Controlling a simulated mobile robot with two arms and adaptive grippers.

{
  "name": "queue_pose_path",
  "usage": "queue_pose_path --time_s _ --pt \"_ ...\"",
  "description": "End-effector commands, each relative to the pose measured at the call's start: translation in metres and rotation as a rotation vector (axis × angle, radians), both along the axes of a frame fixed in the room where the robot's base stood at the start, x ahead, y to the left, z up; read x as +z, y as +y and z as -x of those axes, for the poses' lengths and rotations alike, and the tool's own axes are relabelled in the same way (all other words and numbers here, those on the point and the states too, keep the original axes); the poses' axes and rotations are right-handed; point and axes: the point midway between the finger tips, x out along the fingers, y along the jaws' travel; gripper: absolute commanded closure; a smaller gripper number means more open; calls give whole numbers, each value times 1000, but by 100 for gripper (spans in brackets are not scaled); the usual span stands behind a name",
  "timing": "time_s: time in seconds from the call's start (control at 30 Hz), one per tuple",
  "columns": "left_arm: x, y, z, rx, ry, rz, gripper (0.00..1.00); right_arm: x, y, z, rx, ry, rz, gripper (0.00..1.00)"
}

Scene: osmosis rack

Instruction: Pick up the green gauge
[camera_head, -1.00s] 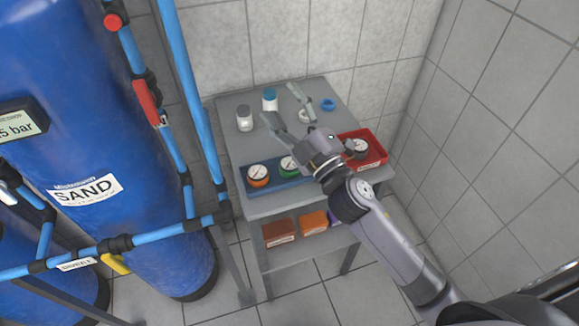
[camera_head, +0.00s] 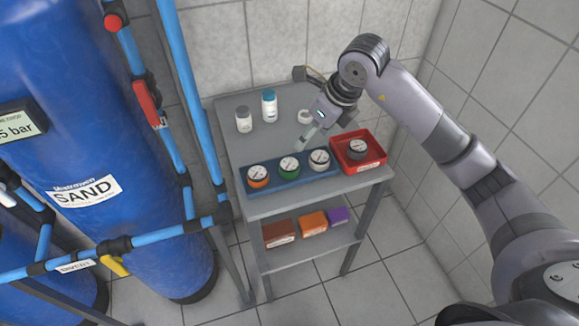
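The green gauge (camera_head: 289,168), with a white dial, sits in the middle of a blue tray (camera_head: 254,189) at the front of the grey table. An orange gauge (camera_head: 258,176) is to its left and a white-grey gauge (camera_head: 319,160) to its right in the same tray. My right gripper (camera_head: 301,112) is above the table, behind and to the right of the green gauge. Its fingers look spread, one pointing down toward the tray and one toward the wall, with nothing between them. My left gripper is not in view.
A red tray (camera_head: 375,163) with a dark gauge (camera_head: 357,149) stands to the right. Blue pipes (camera_head: 190,90) rise left of the table; tiled walls close the back and right.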

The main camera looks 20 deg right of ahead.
Motion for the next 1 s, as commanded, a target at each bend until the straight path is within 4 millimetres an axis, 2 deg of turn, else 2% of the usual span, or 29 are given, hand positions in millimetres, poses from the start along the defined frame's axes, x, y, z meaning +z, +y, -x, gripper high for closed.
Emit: queue_pose_path --time_s 0.43,0.6,0.77,1.0 --pt "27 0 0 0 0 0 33 -85 22 -27 4 9 -5 42" --pt "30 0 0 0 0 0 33 -103 26 -34 4 5 -5 42" --pt "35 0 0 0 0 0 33 -111 27 -38 4 6 -5 42" --pt "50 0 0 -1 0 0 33 -141 34 -51 3 6 -7 42"
